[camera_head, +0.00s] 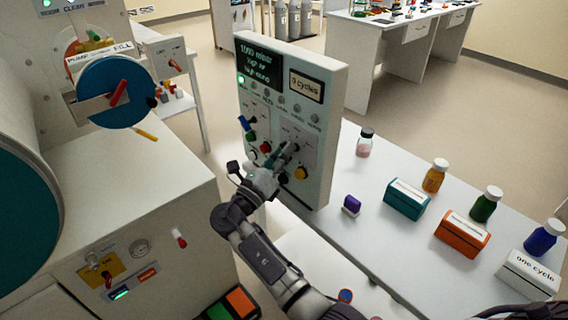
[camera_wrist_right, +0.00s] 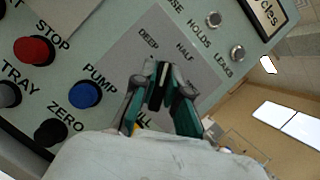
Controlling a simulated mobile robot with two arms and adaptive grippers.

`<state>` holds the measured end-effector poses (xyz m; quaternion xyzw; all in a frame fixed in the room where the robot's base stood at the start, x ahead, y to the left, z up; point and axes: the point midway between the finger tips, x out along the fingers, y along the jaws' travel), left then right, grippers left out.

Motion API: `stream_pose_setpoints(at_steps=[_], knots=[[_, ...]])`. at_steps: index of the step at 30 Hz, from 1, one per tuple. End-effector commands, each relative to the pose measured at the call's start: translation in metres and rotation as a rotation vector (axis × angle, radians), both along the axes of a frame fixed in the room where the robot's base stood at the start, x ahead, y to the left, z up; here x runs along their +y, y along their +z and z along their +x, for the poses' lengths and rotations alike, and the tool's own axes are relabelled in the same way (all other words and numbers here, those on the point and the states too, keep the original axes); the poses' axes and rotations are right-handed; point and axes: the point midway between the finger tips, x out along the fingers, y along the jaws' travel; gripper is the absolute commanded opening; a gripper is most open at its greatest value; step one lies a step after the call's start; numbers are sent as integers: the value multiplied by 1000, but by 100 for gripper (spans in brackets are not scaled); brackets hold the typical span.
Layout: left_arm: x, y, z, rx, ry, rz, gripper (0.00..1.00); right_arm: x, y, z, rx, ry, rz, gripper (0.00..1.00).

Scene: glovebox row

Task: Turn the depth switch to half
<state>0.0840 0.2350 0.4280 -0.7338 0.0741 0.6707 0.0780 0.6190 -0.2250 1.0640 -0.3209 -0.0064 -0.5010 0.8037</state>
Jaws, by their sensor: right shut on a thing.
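The depth switch (camera_wrist_right: 162,76) is a dark knob with a pale line on the control panel (camera_head: 325,130). It sits on a grey plate with the labels DEEP and HALF. In the wrist view the pale line points roughly between those two labels; the fingers hide much of the knob. My right gripper (camera_head: 278,158) has its green-padded fingers shut on the knob, and it also shows in the wrist view (camera_wrist_right: 161,92). A third label right of HALF is mostly hidden. My left gripper is not in view.
Around the switch are a blue PUMP button (camera_wrist_right: 85,95), a red STOP button (camera_wrist_right: 34,50) and a black ZERO button (camera_wrist_right: 51,132). The white table (camera_head: 385,240) at the right carries bottles and small boxes. A glovebox (camera_head: 130,190) stands close at the left.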

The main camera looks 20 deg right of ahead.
Motion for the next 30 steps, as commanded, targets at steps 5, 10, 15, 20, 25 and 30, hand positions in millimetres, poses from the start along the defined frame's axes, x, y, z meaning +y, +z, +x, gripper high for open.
stream_pose_setpoints(at_steps=[5, 10, 15, 20, 25, 30], knots=[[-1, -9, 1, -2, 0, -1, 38, 0, -2, 0, -52, 0, 23, 0], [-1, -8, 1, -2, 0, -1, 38, 0, -2, -1, -50, 0, 23, 0], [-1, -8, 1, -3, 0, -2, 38, 0, -2, -1, -49, -1, 22, 27], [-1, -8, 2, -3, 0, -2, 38, 0, -1, 0, -50, 0, 22, 38], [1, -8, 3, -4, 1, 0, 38, 0, 0, 0, -50, 1, 21, 38], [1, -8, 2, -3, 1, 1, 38, 0, 13, 0, -54, 1, 22, 38]])
